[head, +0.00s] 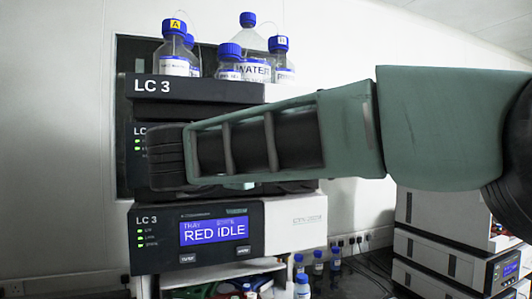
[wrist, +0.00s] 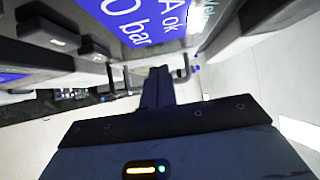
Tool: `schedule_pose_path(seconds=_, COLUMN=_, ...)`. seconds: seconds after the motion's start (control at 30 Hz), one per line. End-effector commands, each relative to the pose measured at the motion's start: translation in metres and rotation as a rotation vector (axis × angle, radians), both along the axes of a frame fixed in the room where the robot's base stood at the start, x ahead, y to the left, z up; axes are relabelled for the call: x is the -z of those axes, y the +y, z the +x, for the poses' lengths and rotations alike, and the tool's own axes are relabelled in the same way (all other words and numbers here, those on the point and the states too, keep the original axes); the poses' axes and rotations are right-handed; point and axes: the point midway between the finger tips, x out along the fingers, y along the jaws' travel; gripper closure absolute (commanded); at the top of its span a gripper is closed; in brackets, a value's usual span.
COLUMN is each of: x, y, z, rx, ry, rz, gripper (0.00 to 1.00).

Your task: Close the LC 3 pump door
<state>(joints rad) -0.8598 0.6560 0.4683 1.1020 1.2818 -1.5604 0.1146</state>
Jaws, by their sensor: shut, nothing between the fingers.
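The LC 3 stack stands left of centre in the head view. Its middle module (head: 138,132), with green lights, is mostly hidden behind my arm, so its door cannot be made out there. My gripper shows in the wrist view (wrist: 157,75) with its dark fingers shut together and empty. They point toward the underside of a module front with a blue display (wrist: 135,18) reading "0 bar" and "A ok". Thin bent metal parts (wrist: 185,62) show near the fingertips. Whether the fingers touch anything, and how the pump door stands, I cannot tell.
Blue-capped bottles (head: 229,60) stand on top of the stack. A lower LC 3 module (head: 196,236) shows "RED IDLE". Small bottles (head: 302,285) stand below it. Another stack (head: 440,258) stands at the lower right. The wall left of the stack is clear.

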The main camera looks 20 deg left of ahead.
Motion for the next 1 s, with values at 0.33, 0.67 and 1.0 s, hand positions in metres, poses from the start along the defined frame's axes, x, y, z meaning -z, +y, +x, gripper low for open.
schedule_pose_path(seconds=0.33, x=0.003, y=0.004, z=-0.012, rx=0.0, ry=0.001, rz=0.001, gripper=1.0)
schedule_pose_path(seconds=0.67, x=0.007, y=0.025, z=-0.081, rx=-0.004, ry=0.002, rz=0.002, gripper=1.0)
schedule_pose_path(seconds=1.0, x=0.005, y=0.044, z=-0.147, rx=-0.002, ry=0.001, rz=-0.001, gripper=1.0)
